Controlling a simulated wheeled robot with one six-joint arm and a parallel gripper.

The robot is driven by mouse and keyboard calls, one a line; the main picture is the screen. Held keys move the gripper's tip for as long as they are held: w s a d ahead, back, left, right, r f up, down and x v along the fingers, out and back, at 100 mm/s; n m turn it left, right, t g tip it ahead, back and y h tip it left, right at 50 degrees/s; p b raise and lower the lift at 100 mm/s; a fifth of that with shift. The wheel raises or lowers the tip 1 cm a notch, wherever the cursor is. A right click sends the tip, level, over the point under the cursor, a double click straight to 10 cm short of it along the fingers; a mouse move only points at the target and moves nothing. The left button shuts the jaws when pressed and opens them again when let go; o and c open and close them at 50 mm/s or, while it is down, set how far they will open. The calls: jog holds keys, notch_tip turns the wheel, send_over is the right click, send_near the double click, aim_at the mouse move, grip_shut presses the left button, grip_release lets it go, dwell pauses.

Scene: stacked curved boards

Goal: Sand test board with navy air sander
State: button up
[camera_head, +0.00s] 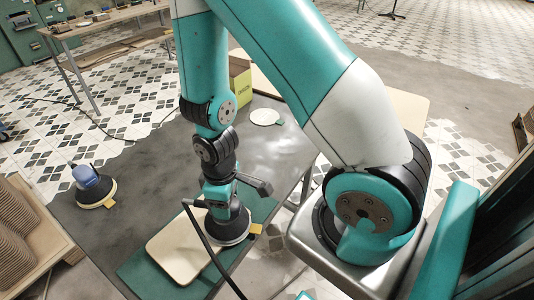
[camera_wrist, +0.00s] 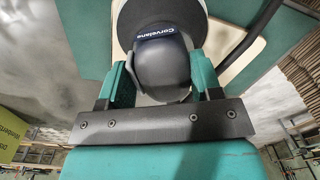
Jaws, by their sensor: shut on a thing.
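My gripper (camera_wrist: 163,82) is shut on the navy air sander (camera_wrist: 162,55), with one finger on each side of its dark body. In the head view the sander (camera_head: 233,228) is upright below my wrist, and a black hose runs close by it. Its round pad is over the right part of the pale test board (camera_head: 173,251), which lies on a green mat (camera_head: 142,275). I cannot tell whether the pad touches the board. The board also shows behind the sander in the wrist view (camera_wrist: 240,62).
A blue sander (camera_head: 91,184) stands at the left of the dark table (camera_head: 130,170). A pale disc (camera_head: 264,117) and a yellow-green box (camera_head: 240,80) are at the back. Stacked curved boards (camera_head: 18,245) stand at the far left. The table's middle is clear.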

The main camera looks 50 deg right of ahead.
jog(key=shift+d, duration=0.25)
jog(key=shift+w+d, duration=0.15)
jog(key=shift+d, duration=1.45)
jog(key=shift+w, duration=0.15)
jog(key=shift+w, duration=0.65)
jog(key=shift+s+a, duration=0.2)
jog(key=shift+a, duration=1.5)
